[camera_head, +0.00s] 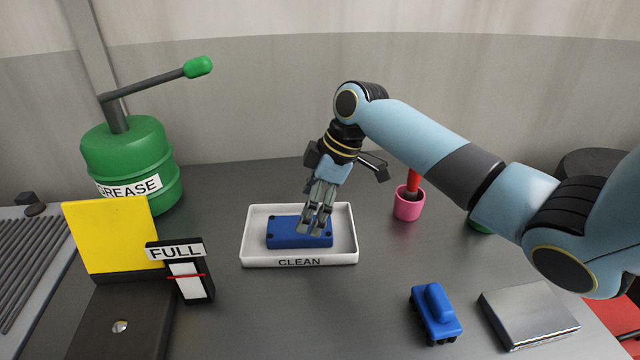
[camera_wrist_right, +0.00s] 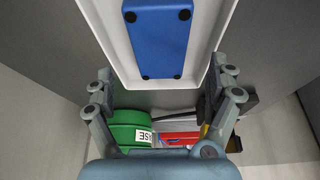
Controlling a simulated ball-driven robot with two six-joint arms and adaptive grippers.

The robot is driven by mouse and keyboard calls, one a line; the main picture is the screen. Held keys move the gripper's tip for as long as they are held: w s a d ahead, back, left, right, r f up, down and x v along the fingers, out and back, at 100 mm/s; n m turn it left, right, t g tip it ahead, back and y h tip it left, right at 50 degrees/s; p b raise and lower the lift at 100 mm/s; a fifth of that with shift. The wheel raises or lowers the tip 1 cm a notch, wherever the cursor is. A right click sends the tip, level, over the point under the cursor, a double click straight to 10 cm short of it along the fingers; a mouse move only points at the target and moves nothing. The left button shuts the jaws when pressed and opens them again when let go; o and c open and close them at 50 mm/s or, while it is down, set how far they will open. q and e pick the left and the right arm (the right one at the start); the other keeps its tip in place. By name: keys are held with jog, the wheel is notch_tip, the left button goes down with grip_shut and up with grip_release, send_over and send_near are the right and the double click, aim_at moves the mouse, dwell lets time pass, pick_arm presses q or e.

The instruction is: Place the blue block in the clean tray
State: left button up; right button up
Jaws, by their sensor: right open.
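The blue block (camera_head: 286,233) lies flat inside the white tray labelled CLEAN (camera_head: 252,252). It also shows in the right wrist view (camera_wrist_right: 158,42), inside the white tray (camera_wrist_right: 105,35), with dark round dots at its corners. My right gripper (camera_head: 317,230) is open, pointing down over the right part of the block in the head view. In the right wrist view its fingers (camera_wrist_right: 165,100) are spread apart with nothing between them. Whether the fingertips touch the block cannot be told. My left gripper is not in view.
A green grease drum (camera_head: 130,160) with a lever stands at the back left. A yellow panel (camera_head: 110,235) and a FULL gauge (camera_head: 185,275) stand left of the tray. A pink cup (camera_head: 408,207), a small blue toy vehicle (camera_head: 436,314) and a silver box (camera_head: 527,313) are to the right.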

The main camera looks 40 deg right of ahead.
jog(key=v, duration=0.7)
dwell(0.4)
